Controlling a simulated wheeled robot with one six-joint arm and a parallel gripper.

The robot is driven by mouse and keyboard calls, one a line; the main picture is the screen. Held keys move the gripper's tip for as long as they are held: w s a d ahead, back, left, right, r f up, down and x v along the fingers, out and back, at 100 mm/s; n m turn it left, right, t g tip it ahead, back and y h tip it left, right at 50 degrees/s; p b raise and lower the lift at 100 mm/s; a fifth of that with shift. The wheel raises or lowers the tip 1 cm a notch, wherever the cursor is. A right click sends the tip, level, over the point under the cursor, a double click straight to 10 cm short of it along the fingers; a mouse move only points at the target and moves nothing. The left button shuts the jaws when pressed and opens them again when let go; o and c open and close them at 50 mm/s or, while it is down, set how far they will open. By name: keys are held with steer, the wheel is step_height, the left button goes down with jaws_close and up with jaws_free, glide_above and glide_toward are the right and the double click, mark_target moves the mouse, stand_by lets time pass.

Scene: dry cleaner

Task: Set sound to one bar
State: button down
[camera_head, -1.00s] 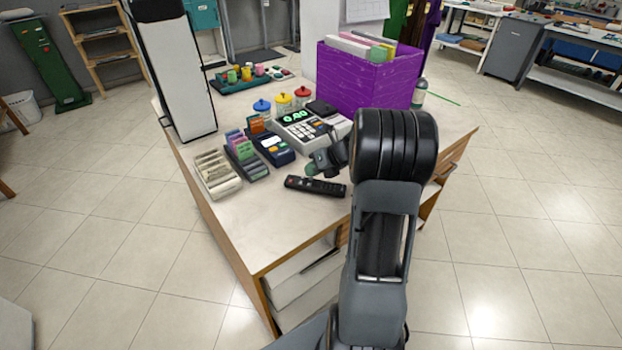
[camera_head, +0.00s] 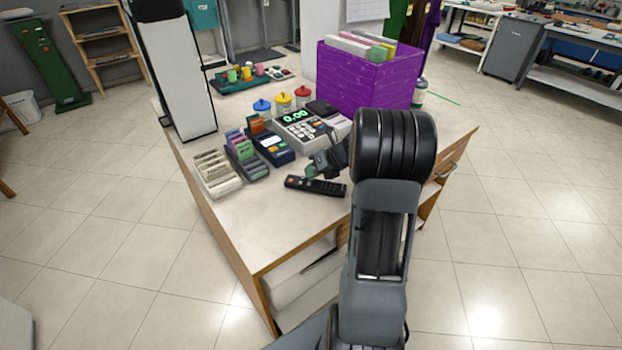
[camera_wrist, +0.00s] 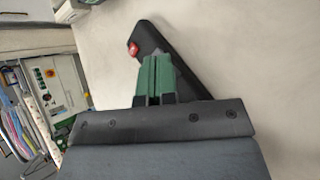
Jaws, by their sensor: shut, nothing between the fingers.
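A black remote control (camera_head: 316,186) with a red button lies on the counter in front of the cash register. My gripper (camera_head: 312,172) is just above its upper edge in the head view. In the wrist view the remote (camera_wrist: 150,44) lies beneath the fingers, its red button showing at the upper left end. The green fingertips of my gripper (camera_wrist: 156,66) are closed together over the remote and hide part of it, including most of its buttons. I cannot tell whether they touch it. No sound display or bar level is readable.
The cash register (camera_head: 303,129) reads 0.00. A card terminal (camera_head: 271,146), card racks (camera_head: 246,162) and a coin tray (camera_head: 215,174) stand left of the remote. A purple box (camera_head: 366,80) stands behind. The counter's front (camera_head: 260,228) is clear.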

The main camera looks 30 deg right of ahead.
mark_target(311, 180)
steer(key=shift+r, duration=0.2)
steer(key=shift+r+p, duration=0.6)
steer(key=shift+p, duration=0.45)
step_height(311, 180, up, 5)
steer(key=p, duration=0.5)
stand_by(2.2)
steer(key=r+n, duration=0.1)
steer(key=n, duration=0.5)
steer(key=r+n+p, duration=0.1)
steer(key=n, duration=0.5)
steer(key=r+n, duration=0.1)
steer(key=n, duration=0.6)
steer(key=shift+s+a+r+g+y+p, duration=0.3)
steer(key=shift+s+a+r+p, duration=0.05)
steer(key=shift+s+a, duration=0.05)
